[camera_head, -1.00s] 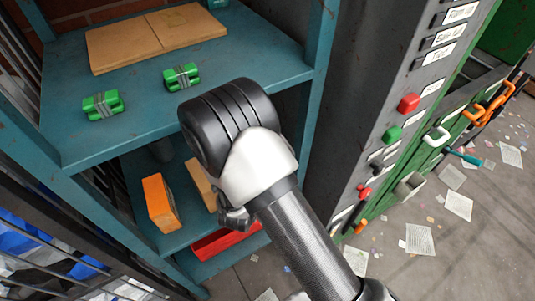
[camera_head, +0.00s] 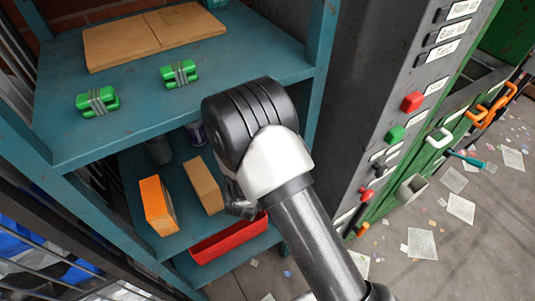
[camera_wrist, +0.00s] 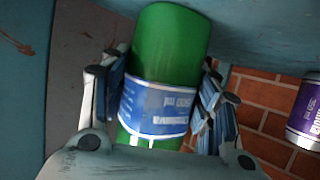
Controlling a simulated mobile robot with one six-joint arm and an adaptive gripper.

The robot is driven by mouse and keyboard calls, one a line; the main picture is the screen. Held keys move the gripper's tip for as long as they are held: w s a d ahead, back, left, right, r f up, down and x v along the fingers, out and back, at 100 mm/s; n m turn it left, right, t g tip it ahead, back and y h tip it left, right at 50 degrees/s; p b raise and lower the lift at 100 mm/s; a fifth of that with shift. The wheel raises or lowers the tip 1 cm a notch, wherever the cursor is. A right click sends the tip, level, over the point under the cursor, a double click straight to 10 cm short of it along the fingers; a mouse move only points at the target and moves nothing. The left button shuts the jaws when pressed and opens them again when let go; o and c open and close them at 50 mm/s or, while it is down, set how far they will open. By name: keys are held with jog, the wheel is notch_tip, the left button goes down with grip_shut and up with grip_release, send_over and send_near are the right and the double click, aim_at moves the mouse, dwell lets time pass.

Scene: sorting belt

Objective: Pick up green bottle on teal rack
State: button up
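The green bottle (camera_wrist: 172,45) with a blue and white label is in the middle of the wrist view. Its label text appears upside down. My gripper (camera_wrist: 160,105) has one finger on each side at the label, and both appear to touch it. The bottle's far end overlaps the teal surface in the picture; I cannot tell whether it touches. In the head view my arm hides the bottle and most of the gripper. The teal rack (camera_head: 225,75) has an upper shelf and a lower shelf (camera_head: 178,238).
Two green strapped packs (camera_head: 98,102) (camera_head: 180,74) and flat tan boxes (camera_head: 150,38) lie on the upper shelf. An orange box (camera_head: 157,205), a tan box (camera_head: 203,186) and a red tray (camera_head: 230,240) are lower. A purple can (camera_wrist: 306,112) stands near the bottle. A dark post (camera_head: 355,110) borders the right.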

jog(key=shift+c, duration=1.3)
jog(key=shift+r, duration=0.1)
